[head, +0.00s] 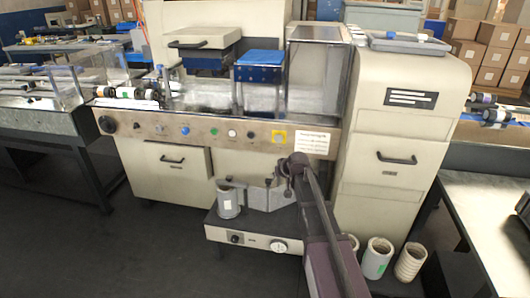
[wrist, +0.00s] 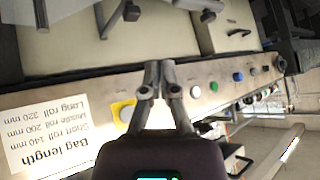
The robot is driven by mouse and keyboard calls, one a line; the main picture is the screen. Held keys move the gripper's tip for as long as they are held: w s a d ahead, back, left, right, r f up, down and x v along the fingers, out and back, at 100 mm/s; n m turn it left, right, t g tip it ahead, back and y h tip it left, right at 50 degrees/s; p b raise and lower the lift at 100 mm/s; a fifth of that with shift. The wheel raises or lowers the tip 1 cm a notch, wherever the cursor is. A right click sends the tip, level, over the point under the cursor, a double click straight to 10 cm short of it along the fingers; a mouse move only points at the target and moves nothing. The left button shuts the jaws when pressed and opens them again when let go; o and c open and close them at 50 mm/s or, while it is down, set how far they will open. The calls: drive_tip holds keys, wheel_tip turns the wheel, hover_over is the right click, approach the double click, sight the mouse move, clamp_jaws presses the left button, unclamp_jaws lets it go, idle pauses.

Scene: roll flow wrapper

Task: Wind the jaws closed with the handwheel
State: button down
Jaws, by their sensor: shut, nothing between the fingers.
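A round black knob (head: 106,124), which looks like the handwheel, sits at the left end of the machine's front panel. It also shows at the right end of the panel in the wrist view (wrist: 281,63). A blue block (head: 259,73) stands above the machine bed; it may be part of the jaws, but I cannot tell how far apart the jaws are. My gripper (head: 293,162) is in front of the right part of the panel, well away from the black knob. In the wrist view my gripper (wrist: 160,65) is shut and empty, its fingertips together.
The front panel (head: 215,131) carries several buttons, a yellow-framed switch (head: 279,137) and a bag-length label (wrist: 55,135). A low unit with a grey canister (head: 229,203) stands below. Dark floor is free at left.

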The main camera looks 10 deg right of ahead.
drive_tip(key=s+d+f+m+g+h, duration=0.1)
drive_tip(key=s+g, duration=0.3)
drive_tip(key=s, duration=1.1)
drive_tip(key=s+d+f+g+h, duration=0.2)
drive_tip(key=s+f+g+h, duration=0.1)
drive_tip(key=s, duration=1.2)
drive_tip(key=shift+s+f+m+g, duration=0.15)
drive_tip(key=shift+f+m+g, duration=0.25)
drive_tip(key=shift+f, duration=0.15)
